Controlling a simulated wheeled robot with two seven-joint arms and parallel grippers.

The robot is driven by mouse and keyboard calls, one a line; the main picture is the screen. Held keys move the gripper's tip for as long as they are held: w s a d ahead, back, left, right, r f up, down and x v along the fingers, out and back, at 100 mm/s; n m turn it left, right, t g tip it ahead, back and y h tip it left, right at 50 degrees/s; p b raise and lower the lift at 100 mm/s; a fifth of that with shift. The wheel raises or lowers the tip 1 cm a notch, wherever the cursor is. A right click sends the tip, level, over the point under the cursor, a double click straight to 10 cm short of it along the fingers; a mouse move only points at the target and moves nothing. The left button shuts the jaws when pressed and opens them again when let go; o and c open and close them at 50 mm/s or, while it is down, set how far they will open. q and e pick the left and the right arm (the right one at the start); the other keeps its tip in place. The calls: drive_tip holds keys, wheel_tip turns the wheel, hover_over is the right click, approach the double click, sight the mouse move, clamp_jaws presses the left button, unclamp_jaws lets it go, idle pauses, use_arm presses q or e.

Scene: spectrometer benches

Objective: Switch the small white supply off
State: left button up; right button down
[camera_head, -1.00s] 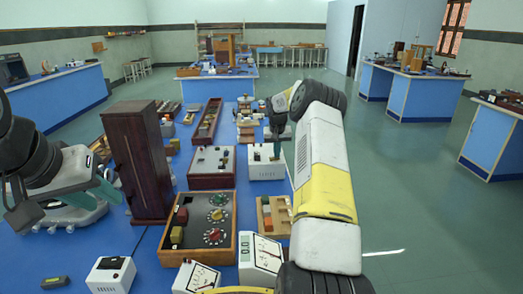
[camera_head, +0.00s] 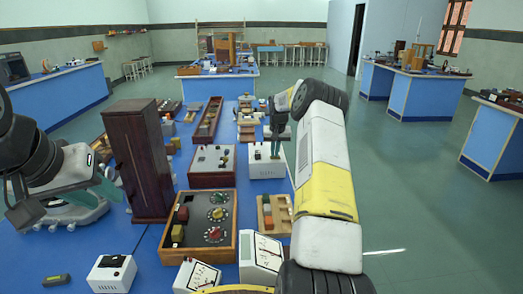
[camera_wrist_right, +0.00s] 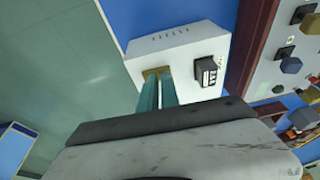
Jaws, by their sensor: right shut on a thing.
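The small white supply (camera_head: 266,169) stands on the blue bench, right of the middle, with vents on one face. My right gripper (camera_head: 275,156) reaches down onto its top. In the right wrist view the white supply (camera_wrist_right: 190,48) shows a black switch-like part (camera_wrist_right: 207,72) and a small brass plate (camera_wrist_right: 152,73). My right gripper's teal fingers (camera_wrist_right: 159,88) are close together at the brass plate, shut on a small part hidden between them. My left gripper (camera_head: 108,188) hangs at the left by the dark wooden cabinet, and its finger gap is unclear.
A tall dark wooden cabinet (camera_head: 137,160) stands left of centre. A box with sockets (camera_head: 211,168) is just left of the supply. A dial box (camera_head: 205,228), white meters (camera_head: 262,256) and another white box with a black top part (camera_head: 111,272) are nearer.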

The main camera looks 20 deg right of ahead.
drive_tip(key=shift+a+f, duration=0.1)
drive_tip(key=shift+a, duration=0.15)
drive_tip(key=v, duration=0.8)
drive_tip(key=shift+d, duration=0.2)
wheel_tip(320, 180, up, 6)
drive_tip(key=shift+s+r+h, duration=0.25)
drive_tip(key=shift+s+h, duration=0.15)
drive_tip(key=shift+s, duration=0.1)
drive_tip(key=shift+a+f, duration=0.1)
drive_tip(key=shift+a, duration=0.05)
drive_tip(key=x, duration=0.8)
drive_tip(key=s+x, duration=0.1)
drive_tip(key=x, duration=0.3)
drive_tip(key=shift+f, duration=1.05)
